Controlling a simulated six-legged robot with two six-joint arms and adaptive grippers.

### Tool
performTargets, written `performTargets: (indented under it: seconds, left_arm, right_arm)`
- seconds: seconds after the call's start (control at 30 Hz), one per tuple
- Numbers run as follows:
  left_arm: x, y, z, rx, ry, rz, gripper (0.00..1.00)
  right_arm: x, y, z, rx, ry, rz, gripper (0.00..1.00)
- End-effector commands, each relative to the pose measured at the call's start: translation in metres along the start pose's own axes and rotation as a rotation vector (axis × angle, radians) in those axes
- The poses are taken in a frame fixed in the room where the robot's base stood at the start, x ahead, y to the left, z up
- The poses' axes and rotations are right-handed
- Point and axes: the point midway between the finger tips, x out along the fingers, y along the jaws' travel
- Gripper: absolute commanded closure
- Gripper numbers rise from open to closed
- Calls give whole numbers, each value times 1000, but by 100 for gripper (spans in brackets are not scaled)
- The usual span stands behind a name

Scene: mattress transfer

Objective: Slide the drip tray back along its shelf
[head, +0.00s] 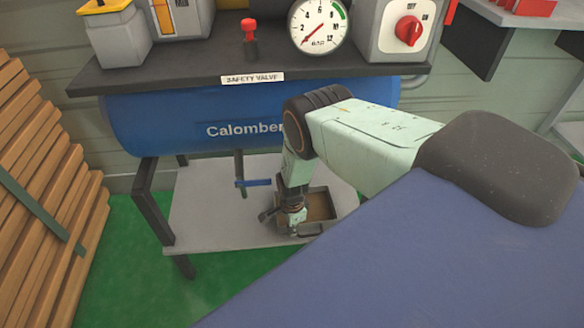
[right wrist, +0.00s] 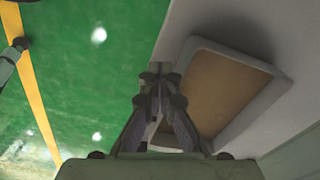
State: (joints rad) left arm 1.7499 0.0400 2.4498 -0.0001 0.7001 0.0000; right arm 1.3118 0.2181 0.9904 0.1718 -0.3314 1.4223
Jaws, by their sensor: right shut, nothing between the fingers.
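The drip tray (head: 321,207) is a shallow grey tray with a brown bottom on the low grey shelf (head: 205,215) under the blue tank. My right gripper (head: 288,222) is low at the tray's near left side, and my arm hides part of the tray. In the right wrist view the tray (right wrist: 225,85) lies just right of the gripper (right wrist: 160,78), whose fingers are together and empty beside its rim. I cannot tell whether they touch the rim. My left gripper is not in view.
The blue tank (head: 150,125) hangs low above the shelf. A pipe with a blue lever (head: 255,183) drops from it, left of the tray. A dark shelf leg (head: 153,205) stands at left. Stacked wood (head: 40,180) is further left. Green floor (head: 130,270) is clear in front.

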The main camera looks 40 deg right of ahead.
Motion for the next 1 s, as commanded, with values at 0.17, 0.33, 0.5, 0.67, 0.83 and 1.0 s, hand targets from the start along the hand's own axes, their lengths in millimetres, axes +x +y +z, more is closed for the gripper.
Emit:
performTargets:
  seconds: [0.17,0.33,0.5,0.67,0.83,1.0]
  left_arm:
    - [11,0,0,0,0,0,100]
    - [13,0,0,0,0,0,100]
    - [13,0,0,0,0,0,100]
    - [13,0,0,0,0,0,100]
    - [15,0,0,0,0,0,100]
    - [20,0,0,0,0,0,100]
  right_arm:
    - [19,0,2,-3,0,0,100]
    - [24,0,2,-3,0,1,100]
    - [23,0,2,-3,0,1,100]
    - [23,0,1,-3,0,1,100]
    - [24,0,-2,-2,0,0,100]
    - [24,-1,-11,-1,0,-1,100]
